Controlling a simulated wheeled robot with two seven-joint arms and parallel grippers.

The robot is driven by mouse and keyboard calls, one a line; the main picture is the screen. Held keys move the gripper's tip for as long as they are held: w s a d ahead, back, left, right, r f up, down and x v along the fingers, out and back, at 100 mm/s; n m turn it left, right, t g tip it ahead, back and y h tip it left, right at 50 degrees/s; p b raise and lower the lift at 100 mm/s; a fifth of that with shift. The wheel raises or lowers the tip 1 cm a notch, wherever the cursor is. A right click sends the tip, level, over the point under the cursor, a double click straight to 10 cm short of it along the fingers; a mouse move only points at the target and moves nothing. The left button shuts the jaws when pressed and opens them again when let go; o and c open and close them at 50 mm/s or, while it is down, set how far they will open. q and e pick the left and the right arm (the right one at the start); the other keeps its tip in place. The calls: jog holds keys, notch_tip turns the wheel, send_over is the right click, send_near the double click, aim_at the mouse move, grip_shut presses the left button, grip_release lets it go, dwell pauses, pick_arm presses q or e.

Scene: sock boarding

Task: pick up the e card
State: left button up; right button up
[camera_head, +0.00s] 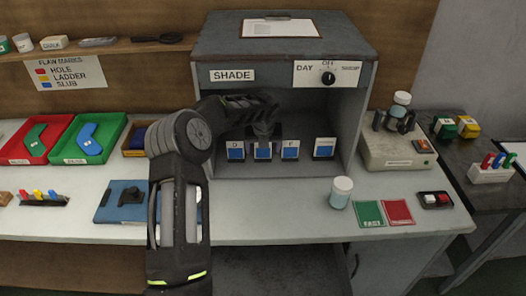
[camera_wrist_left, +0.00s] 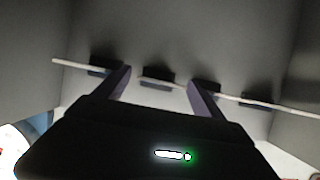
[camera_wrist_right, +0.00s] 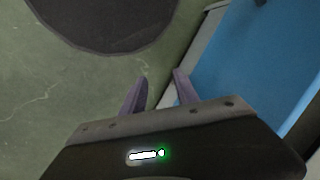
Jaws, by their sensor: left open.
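Inside the grey shade box, small white cards with blue faces stand in a row. The card at the left is lettered D (camera_head: 235,151) and another is lettered F (camera_head: 290,150). The e card (camera_head: 263,153) stands between them, its letter hidden by my left gripper (camera_head: 264,133). My left gripper reaches down over that card from above and is open. In the left wrist view, a dark block (camera_wrist_left: 157,77) lies between the spread fingers, beyond their tips. My right gripper (camera_wrist_right: 160,88) is outside the head view, with fingers apart and nothing between them.
The shade box (camera_head: 290,47) has a roof and side walls close around my left arm. A fourth card (camera_head: 324,149) stands further right. A white-lidded jar (camera_head: 340,192) and green (camera_head: 370,213) and red (camera_head: 397,212) cards lie right. A blue panel (camera_wrist_right: 265,65) is beside my right gripper.

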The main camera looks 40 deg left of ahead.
pick_arm(q)
jog(key=x, duration=0.2)
jog(key=shift+f, duration=0.35)
jog(key=shift+c, duration=0.3)
jog(key=c, duration=1.3)
